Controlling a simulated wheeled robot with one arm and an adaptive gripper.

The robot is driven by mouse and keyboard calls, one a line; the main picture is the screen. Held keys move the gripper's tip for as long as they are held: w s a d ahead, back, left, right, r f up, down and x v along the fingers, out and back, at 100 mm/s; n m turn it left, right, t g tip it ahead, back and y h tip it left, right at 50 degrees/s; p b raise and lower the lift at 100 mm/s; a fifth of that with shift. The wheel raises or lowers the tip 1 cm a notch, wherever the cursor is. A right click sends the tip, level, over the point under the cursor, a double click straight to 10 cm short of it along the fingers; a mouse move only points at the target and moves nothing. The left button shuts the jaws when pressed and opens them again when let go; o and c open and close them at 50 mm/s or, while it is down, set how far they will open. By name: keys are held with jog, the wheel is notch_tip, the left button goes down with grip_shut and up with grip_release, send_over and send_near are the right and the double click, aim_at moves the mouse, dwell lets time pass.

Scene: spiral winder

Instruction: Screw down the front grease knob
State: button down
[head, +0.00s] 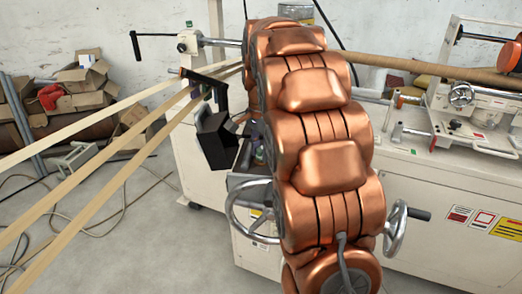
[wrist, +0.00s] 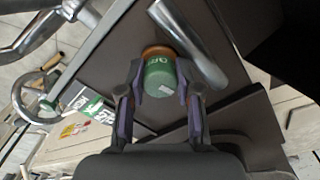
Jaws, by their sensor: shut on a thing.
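The grease knob (wrist: 160,74) is a green cylinder with pale lettering and an orange-brown part at its far end, in the upper middle of the wrist view. My gripper (wrist: 160,92) is shut on it, with one finger on each side. The knob stands at a dark panel of the machine. In the head view my copper-coloured arm hides my gripper, and I cannot make out the held knob there.
A metal handwheel (head: 246,207) is left of my arm and another handwheel (head: 396,228) is right of it. A metal rod (wrist: 188,42) passes close beside the knob. Long pale strips (head: 97,157) run to the machine from the left.

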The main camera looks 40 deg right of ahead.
aim_at(261, 149)
jog(key=c, duration=0.8)
grip_release()
jog(key=shift+r, duration=0.1)
jog(key=shift+r, duration=5.95)
jog(key=s+a+n+p, duration=0.6)
jog(key=s+a+n, duration=0.2)
jog(key=s+a, duration=0.45)
jog(key=s+a+f+n+p, duration=0.1)
jog(key=s+a+f+n, duration=0.1)
jog(key=s, duration=0.4)
jog(key=s+a+f+n+g+p, duration=0.1)
jog(key=s+a+f+n+p, duration=0.1)
jog(key=s, duration=0.4)
jog(key=s+a+f+n+p, duration=0.2)
jog(key=s+a+f+n, duration=0.1)
jog(key=s+a+n, duration=0.1)
jog(key=shift+s+a+f+n+g, duration=0.15)
jog(key=shift+s+n+g, duration=0.2)
jog(key=shift+s, duration=0.55)
